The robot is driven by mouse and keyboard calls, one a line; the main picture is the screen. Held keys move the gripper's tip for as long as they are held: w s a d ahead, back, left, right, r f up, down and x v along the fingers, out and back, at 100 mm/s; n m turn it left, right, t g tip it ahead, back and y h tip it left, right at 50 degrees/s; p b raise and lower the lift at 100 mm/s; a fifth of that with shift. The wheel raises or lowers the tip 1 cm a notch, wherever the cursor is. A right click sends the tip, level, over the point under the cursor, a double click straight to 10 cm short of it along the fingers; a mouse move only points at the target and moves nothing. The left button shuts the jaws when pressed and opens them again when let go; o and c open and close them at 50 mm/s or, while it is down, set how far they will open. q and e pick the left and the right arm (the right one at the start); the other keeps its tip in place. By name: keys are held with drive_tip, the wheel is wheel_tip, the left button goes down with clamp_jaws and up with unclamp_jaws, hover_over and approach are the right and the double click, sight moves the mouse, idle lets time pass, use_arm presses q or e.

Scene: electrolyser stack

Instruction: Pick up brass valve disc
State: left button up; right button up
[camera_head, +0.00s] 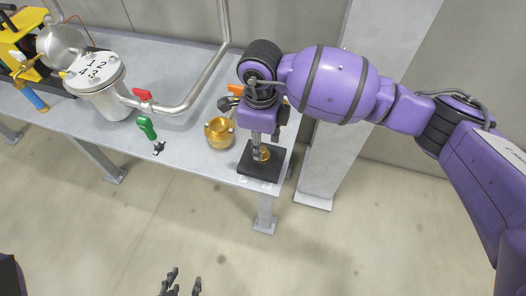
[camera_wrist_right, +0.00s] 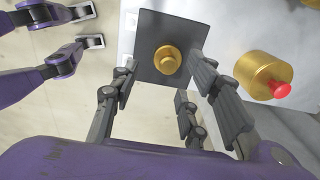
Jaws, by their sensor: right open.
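The brass valve disc (camera_head: 263,155) lies on a square black pad (camera_head: 252,169) at the table's right front corner. In the right wrist view the disc (camera_wrist_right: 167,60) is a round brass piece with a smaller raised centre, on the dark pad (camera_wrist_right: 150,22). My right gripper (camera_head: 257,150) points down over the pad, with its fingertips close to the disc. In the wrist view its fingers (camera_wrist_right: 163,78) are spread, with the disc beyond and between their tips; contact cannot be told. My left gripper (camera_head: 183,283) is empty with fingers apart at the bottom edge, far from the disc.
A brass valve body (camera_head: 219,133) stands left of the pad. A brass cylinder with a red knob (camera_wrist_right: 265,75) shows right of the pad in the wrist view. A grey column rises at right.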

wheel_tip(320, 180, down, 6)
drive_tip(key=shift+w+f, duration=0.15)
drive_tip(key=shift+f, duration=0.1)
clamp_jaws()
drive_tip(key=shift+r, duration=0.55)
wheel_tip(320, 180, up, 2)
drive_tip(key=shift+w+r, duration=0.1)
drive_tip(key=shift+r, duration=0.1)
drive_tip(key=s+a+r, duration=0.6)
drive_tip(key=s+r, duration=0.3)
drive_tip(key=s, duration=0.4)
drive_tip(key=shift+r, duration=0.3)
